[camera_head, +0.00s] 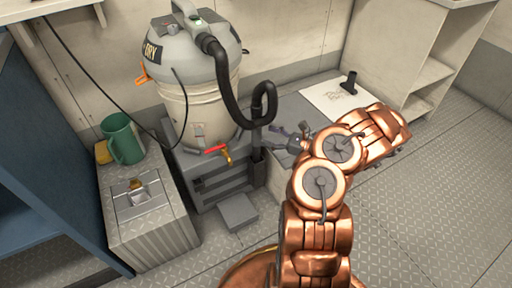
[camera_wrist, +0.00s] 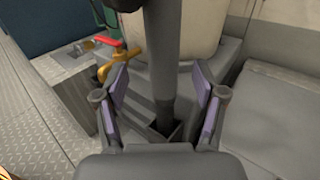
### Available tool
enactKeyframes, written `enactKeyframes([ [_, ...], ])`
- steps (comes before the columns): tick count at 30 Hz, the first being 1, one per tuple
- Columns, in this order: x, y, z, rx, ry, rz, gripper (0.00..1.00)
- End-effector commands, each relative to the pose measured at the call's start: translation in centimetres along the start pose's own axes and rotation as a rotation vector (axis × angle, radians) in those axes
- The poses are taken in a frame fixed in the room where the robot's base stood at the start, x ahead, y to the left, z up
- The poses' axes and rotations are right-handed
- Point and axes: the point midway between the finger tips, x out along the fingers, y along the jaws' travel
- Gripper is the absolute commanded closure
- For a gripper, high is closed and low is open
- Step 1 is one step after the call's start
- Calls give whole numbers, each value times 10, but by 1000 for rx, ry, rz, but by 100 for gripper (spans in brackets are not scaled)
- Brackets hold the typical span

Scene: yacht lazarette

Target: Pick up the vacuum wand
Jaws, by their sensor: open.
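The vacuum wand (camera_head: 258,140) is a dark upright tube, its top joined to the looping black hose and its lower end in a square holder (camera_wrist: 165,133) beside the vacuum. In the wrist view the wand (camera_wrist: 163,50) runs vertically between the fingers of my gripper (camera_wrist: 160,95). The fingers, with purple-grey pads, are open, one on each side of the wand, with gaps visible on both sides. In the head view my gripper (camera_head: 285,142) is just right of the wand, partly hidden by my arm.
The grey vacuum (camera_head: 195,80) stands on a grey stand behind the wand. A red-handled brass valve (camera_wrist: 108,45) is close to the left finger. A green mug (camera_head: 123,138) sits on a ribbed box at left. A black nozzle (camera_head: 349,82) stands on a white sheet at right.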

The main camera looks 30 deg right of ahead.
Motion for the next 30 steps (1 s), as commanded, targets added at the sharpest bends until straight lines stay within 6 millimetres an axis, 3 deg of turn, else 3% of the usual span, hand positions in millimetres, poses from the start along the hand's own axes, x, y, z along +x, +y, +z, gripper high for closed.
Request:
enactKeyframes([
  [13, 50, -5, -4, 0, 3, 1, 30],
  [23, 57, -5, -2, 0, 3, 1, 30],
  [30, 56, -5, -2, 0, 3, 1, 54],
])
